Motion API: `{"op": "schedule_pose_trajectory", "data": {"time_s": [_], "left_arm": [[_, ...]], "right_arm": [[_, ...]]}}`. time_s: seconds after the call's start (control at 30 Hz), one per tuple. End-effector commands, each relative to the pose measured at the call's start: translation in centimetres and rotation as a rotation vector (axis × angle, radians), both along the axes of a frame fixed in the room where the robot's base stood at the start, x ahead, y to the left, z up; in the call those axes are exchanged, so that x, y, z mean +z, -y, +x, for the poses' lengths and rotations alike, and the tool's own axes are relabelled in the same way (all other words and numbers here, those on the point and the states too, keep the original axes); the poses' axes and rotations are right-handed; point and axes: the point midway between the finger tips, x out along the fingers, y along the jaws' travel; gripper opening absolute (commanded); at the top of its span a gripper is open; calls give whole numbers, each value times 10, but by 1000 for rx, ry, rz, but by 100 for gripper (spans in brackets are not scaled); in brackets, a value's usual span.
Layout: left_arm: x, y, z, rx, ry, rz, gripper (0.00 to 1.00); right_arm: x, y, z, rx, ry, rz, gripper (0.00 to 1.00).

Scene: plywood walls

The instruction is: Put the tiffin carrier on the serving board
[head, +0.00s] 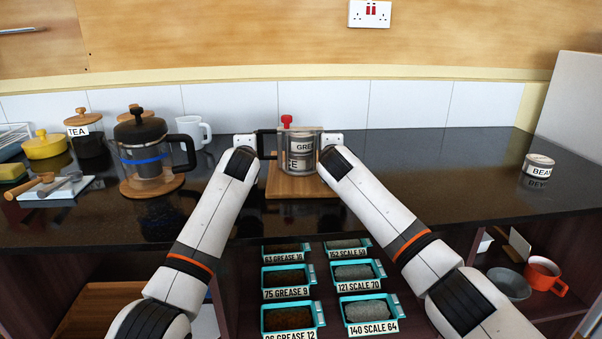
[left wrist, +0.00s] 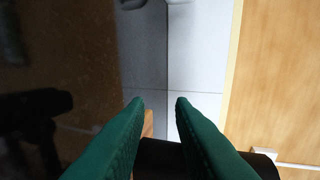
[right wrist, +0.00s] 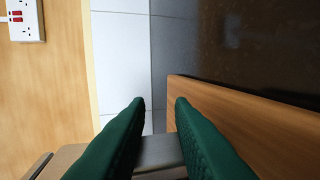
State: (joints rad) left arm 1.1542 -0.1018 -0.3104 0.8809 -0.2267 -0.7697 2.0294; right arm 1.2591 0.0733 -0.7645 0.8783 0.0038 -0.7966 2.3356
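The tiffin carrier (head: 301,155) is a grey metal vessel with partly covered label letters, a red knob on top and a dark side handle. It is upright over the wooden serving board (head: 290,187); I cannot tell whether they touch. The board also shows in the right wrist view (right wrist: 240,120). My left gripper (left wrist: 158,103) is at the carrier's left side, with a dark handle between its green fingers. My right gripper (right wrist: 158,103) is at the right side, with a grey bar between its fingers. Both seem closed on the handles. In the head view the fingertips are hidden.
A French press (head: 145,150) on a wooden round stands left, near a white mug (head: 193,131), tea jar (head: 86,132) and yellow pot (head: 45,146). A labelled tin (head: 539,163) sits far right. The counter between it and my right arm is clear. Teal trays (head: 289,318) lie below.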

Motion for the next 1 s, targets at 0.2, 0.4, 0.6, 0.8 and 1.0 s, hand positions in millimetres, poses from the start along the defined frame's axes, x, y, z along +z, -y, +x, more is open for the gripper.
{"op": "schedule_pose_trajectory", "data": {"time_s": [0.2, 0.4, 0.6, 0.8, 1.0], "left_arm": [[5, 3, -3, -24, 11, -2, 22], [4, -10, -3, -20, 6, -1, 44], [2, -12, -2, -17, 3, -1, 44], [2, -13, -2, -14, 1, -1, 44], [1, -14, -2, -13, 1, 0, 44]], "right_arm": [[5, -5, -3, 30, 11, 3, 22], [3, 8, -3, 25, 6, 3, 22], [2, 11, -3, 20, 3, 4, 22], [1, 13, -2, 17, 2, 3, 42], [1, 13, -2, 16, 2, 3, 42]]}}
